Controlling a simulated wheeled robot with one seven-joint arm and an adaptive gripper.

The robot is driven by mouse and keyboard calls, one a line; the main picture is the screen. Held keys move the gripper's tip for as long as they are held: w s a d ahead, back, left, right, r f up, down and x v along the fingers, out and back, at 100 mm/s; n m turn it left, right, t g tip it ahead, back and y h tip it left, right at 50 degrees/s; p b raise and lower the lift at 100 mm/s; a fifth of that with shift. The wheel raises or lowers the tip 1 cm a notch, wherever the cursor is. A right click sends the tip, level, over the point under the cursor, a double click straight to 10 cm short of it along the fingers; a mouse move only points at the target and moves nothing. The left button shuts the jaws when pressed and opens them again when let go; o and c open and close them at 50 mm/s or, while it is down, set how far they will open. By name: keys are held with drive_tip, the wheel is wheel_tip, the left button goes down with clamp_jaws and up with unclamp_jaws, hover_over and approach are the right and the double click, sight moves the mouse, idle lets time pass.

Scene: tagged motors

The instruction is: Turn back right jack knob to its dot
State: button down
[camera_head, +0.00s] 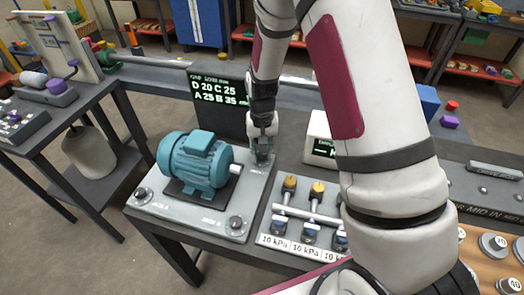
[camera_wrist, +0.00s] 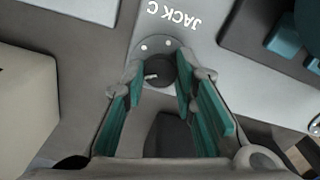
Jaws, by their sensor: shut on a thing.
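The back right jack knob (camera_wrist: 160,70) is a dark round knob with a short white pointer mark, on a light plate labelled JACK C, upside down in the wrist view. Two white dots (camera_wrist: 144,47) sit on the grey ring beside it; the pointer faces away from them, toward the lower left. My gripper (camera_wrist: 166,82) is around the knob, its teal-padded fingers on either side. In the head view my gripper (camera_head: 262,152) points down at the plate's back right corner and hides the knob. The teal motor (camera_head: 197,163) stands on the grey base plate (camera_head: 208,216).
Other jack knobs sit at the plate's front left (camera_head: 143,195) and front right (camera_head: 236,223). A black display (camera_head: 217,100) with lettering stands behind. Right of the plate is a panel with yellow-topped valves (camera_head: 290,185) and 10 kPa labels. A pale box (camera_head: 320,140) stands close to my gripper.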

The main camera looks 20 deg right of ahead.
drive_tip(key=c, duration=1.3)
unclamp_jaws()
drive_tip(key=shift+r, duration=0.15)
wheel_tip(320, 180, up, 12)
wheel_tip(320, 180, up, 8)
drive_tip(key=t, duration=0.1)
hover_over(262, 154)
drive_tip(key=s, duration=0.5)
drive_tip(key=s+r+n+t, duration=0.1)
drive_tip(key=s+r, duration=0.4)
drive_tip(key=s, duration=0.5)
drive_tip(key=s+r+n+t, duration=0.2)
drive_tip(key=s+r, duration=0.4)
drive_tip(key=s, duration=0.5)
drive_tip(key=shift+s+d+t, duration=0.15)
drive_tip(key=shift+t, duration=0.35)
